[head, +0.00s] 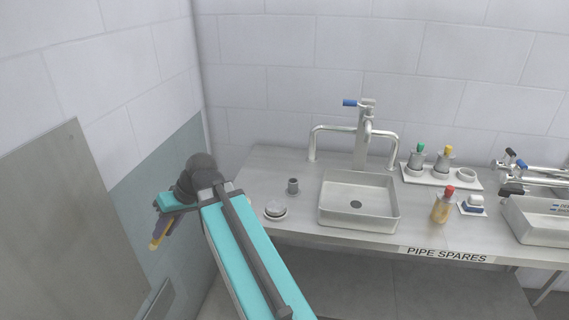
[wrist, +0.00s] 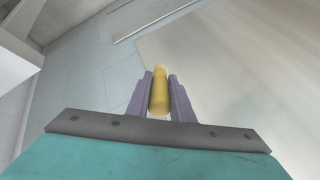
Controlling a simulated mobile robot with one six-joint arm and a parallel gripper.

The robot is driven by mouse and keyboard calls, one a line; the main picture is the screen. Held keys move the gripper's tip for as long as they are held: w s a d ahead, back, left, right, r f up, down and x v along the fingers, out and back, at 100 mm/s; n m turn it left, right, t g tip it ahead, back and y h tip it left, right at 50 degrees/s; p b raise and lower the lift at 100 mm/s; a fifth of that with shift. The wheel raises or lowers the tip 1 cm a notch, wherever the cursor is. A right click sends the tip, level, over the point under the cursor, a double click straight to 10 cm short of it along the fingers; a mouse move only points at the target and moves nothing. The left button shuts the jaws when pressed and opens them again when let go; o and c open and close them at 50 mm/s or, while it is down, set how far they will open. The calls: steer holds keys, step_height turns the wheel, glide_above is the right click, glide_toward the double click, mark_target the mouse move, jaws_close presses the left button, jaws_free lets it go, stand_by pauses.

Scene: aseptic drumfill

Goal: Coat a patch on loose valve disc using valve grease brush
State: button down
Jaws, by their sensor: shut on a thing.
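My gripper (head: 160,230) is at the left of the head view, out in front of the wall and left of the bench. In the wrist view its two purple fingers (wrist: 160,82) are shut on a yellow handle, which I take to be the valve grease brush (wrist: 159,98). Its yellow part also shows in the head view (head: 156,243); I cannot make out bristles. A small round metallic piece on a pale dish, perhaps the loose valve disc (head: 275,208), lies near the bench's left front edge, well right of my gripper.
A small grey cup (head: 293,186) stands behind the round piece. The sink (head: 358,218) with its tap (head: 364,135) is mid-bench. A grey panel (head: 65,230) is at left.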

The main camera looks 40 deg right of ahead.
steer(key=s+d+r+m+p, duration=0.1)
steer(key=s+d+r+p, duration=0.1)
steer(key=d, duration=1.1)
steer(key=s+d+r+m+t+p, duration=0.1)
steer(key=s+d+r+p, duration=0.1)
steer(key=d, duration=1.1)
steer(key=s+d+r+m+h+p, duration=0.1)
steer(key=s+d+r+p, duration=0.1)
steer(key=d, duration=1.1)
steer(key=shift+p+v, duration=0.95)
steer(key=shift+v, duration=0.1)
steer(key=shift+a, duration=0.1)
